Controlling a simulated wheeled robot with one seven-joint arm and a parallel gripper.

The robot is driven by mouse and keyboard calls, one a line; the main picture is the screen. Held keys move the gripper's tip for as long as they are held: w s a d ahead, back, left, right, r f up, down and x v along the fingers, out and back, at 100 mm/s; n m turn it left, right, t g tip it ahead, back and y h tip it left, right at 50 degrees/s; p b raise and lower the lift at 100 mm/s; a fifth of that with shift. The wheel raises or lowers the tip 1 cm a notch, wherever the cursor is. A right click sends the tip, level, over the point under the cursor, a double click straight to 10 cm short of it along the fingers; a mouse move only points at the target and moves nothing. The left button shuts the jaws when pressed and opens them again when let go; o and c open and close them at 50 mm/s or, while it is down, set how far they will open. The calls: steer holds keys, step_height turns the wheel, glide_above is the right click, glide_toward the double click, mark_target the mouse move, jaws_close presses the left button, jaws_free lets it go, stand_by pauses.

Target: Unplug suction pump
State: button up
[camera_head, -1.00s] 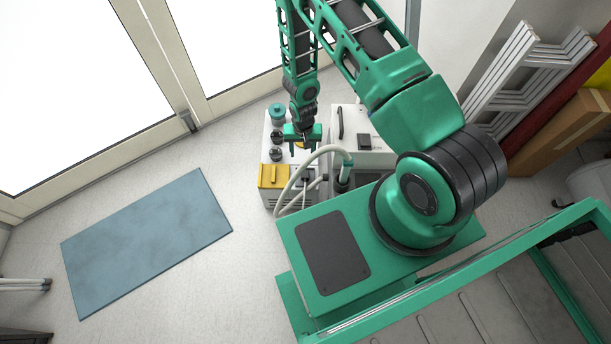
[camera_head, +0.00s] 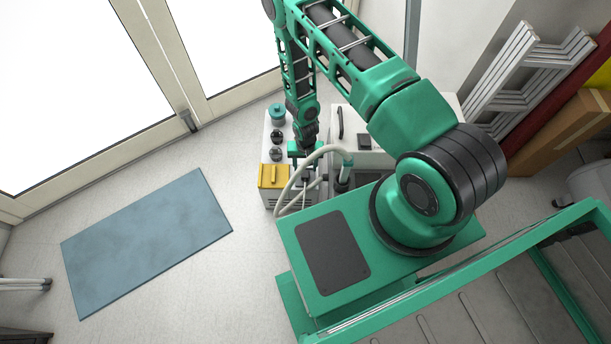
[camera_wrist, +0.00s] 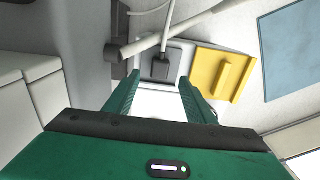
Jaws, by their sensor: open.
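The white unit with a yellow panel (camera_head: 273,176) and dark round knobs stands on the floor beyond my base. The yellow panel also shows in the wrist view (camera_wrist: 224,73). A dark plug (camera_wrist: 161,69) with a grey cable sits at the unit's white top, left of the yellow panel in the wrist view. My gripper (camera_wrist: 159,82) is open and empty, its two green fingers pointing toward the plug, which appears between and just beyond the fingertips. In the head view my gripper (camera_head: 304,157) is over the unit, partly hidden by my arm.
A pale thick hose (camera_head: 311,158) arches beside the gripper; a hose also crosses above the plug in the wrist view (camera_wrist: 160,36). A second white cabinet (camera_head: 370,155) stands to the right. A blue mat (camera_head: 146,243) lies on open floor at left.

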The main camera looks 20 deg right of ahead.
mark_target(305, 174)
steer(key=shift+f, duration=3.3)
jaws_close()
steer(key=shift+r, duration=3)
